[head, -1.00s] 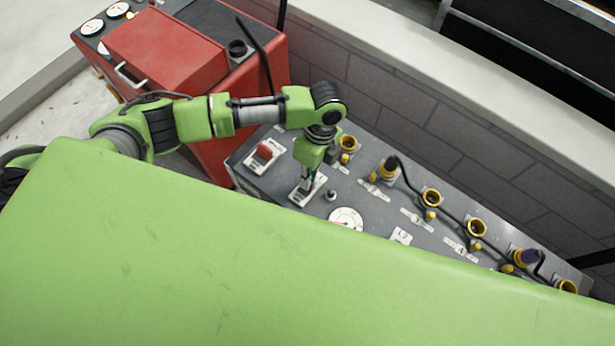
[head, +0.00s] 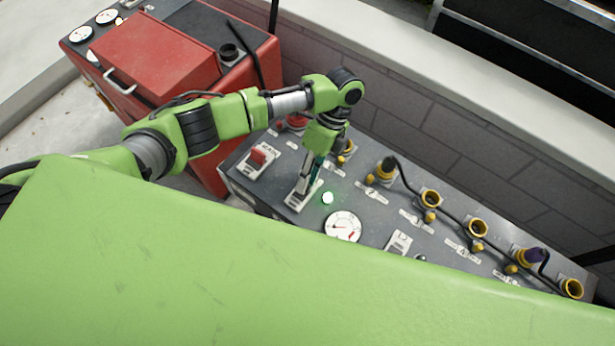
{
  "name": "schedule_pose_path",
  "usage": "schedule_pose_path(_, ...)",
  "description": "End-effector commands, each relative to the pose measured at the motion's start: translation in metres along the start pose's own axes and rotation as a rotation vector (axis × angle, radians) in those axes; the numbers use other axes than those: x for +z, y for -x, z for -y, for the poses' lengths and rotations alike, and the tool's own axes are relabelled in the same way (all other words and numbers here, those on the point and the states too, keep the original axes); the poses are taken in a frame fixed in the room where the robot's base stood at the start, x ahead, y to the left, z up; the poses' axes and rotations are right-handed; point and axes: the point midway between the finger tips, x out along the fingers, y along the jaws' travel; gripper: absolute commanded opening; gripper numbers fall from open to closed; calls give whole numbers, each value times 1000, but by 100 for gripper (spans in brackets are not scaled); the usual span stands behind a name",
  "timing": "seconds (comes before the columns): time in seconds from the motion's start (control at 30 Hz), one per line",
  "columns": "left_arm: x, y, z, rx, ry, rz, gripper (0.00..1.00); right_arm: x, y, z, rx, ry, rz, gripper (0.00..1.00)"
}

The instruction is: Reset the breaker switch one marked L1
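A breaker switch on a pale plate (head: 298,199) is set in the grey panel (head: 375,212); its marking cannot be read, so I cannot tell if it is L1. My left gripper (head: 306,182) points down at this plate, its fingertips at or just above the switch and hiding the lever. Whether the fingers are open or shut does not show clearly. A small indicator lamp (head: 327,198) beside the plate glows whitish green. A second pale switch plate (head: 398,243) lies further right. My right gripper is out of view.
A red main switch (head: 258,157) is left of the gripper. A round gauge (head: 343,226) is to its right. Yellow sockets (head: 430,199) with a black cable line the panel's far side. A red cabinet (head: 155,60) stands behind. My green body hides the near side.

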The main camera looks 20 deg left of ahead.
Motion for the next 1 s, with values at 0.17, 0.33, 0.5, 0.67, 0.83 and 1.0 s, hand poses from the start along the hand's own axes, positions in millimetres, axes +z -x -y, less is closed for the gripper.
schedule_pose_path(0.17,0,0,0,0,0,0,25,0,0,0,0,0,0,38)
schedule_pose_path(0.33,0,4,0,-1,0,0,25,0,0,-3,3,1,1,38)
schedule_pose_path(0.5,0,28,1,-4,0,0,25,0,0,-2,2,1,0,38)
schedule_pose_path(0.67,0,64,1,-4,-1,0,25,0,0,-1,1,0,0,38)
schedule_pose_path(0.83,0,96,0,-3,-1,1,25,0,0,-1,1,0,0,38)
schedule_pose_path(1.0,0,115,0,-1,0,2,25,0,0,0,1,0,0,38)
